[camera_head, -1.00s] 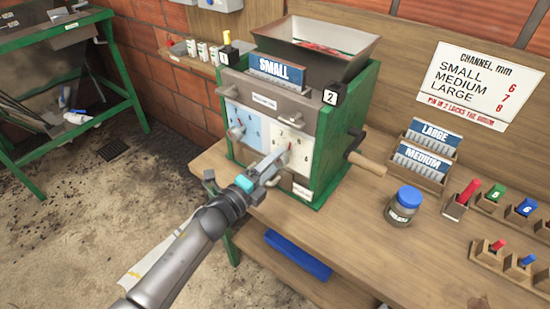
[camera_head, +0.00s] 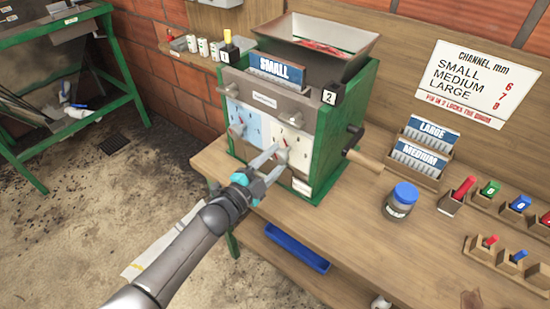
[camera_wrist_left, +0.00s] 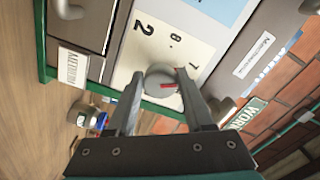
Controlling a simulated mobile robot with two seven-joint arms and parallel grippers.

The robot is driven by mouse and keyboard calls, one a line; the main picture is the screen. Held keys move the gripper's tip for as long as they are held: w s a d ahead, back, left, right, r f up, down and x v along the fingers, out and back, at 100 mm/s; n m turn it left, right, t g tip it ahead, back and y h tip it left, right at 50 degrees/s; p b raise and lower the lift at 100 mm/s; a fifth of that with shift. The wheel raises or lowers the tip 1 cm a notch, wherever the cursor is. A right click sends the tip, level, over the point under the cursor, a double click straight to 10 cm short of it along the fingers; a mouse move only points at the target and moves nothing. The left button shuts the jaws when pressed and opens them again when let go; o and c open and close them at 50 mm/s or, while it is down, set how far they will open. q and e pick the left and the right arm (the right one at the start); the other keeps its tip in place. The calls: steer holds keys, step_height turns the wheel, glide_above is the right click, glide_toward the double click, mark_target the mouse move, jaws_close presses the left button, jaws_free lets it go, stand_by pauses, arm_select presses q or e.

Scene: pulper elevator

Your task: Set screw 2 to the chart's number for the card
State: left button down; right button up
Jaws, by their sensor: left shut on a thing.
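The green pulper (camera_head: 345,130) stands on the bench with a blue SMALL card (camera_head: 276,69) in its top slot. On its front is a white dial plate (camera_head: 303,138), marked 2 in the left wrist view (camera_wrist_left: 147,28). Screw 2 is a round grey knob (camera_wrist_left: 160,77) with a red pointer mark. My left gripper (camera_head: 273,158) is shut on this knob, one finger on each side. In the left wrist view the pointer lies toward the right finger; I cannot tell which number it meets. The chart (camera_head: 480,84) reads SMALL 6, MEDIUM 7, LARGE 8. My right gripper is not in view.
A blue dial plate (camera_head: 244,125) is left of the white one. A wooden crank handle (camera_head: 364,161) juts out at right. A blue-lidded jar (camera_head: 400,200), LARGE and MEDIUM cards (camera_head: 420,157) and coloured pins in wooden holders (camera_head: 488,250) occupy the bench's right side.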

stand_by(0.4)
arm_select(q)
steer(key=shift+c, duration=1.5)
jaws_free()
steer(key=v, duration=1.5)
steer(key=shift+s+a, duration=0.1)
steer(key=s+a+f+n+g+y+b, duration=0.1)
steer(key=s+a+f+n+y+b, duration=0.15)
steer(key=f, duration=0.75)
steer(key=s+a+f+n+g+y+b, duration=0.2)
steer(key=s+a+f+n+y, duration=0.15)
steer(key=f, duration=0.75)
steer(key=s+a+f+n+g+y+b, duration=0.1)
steer(key=s+a+f+n+y+b, duration=0.2)
steer(key=f, duration=0.7)
steer(key=s+f+n+g+b, duration=0.2)
steer(key=s+f+n+g, duration=0.2)
steer(key=s+f, duration=0.6)
steer(key=s+f+n+g+y+b, duration=0.1)
steer(key=s+f+n+g, duration=0.3)
steer(key=s+f, duration=0.7)
steer(key=s+g+b, duration=0.1)
steer(key=s, duration=0.5)
steer(key=shift+d+g+y+b, duration=0.15)
steer(key=shift+g+y+b, duration=0.15)
steer(key=shift+b, duration=0.05)
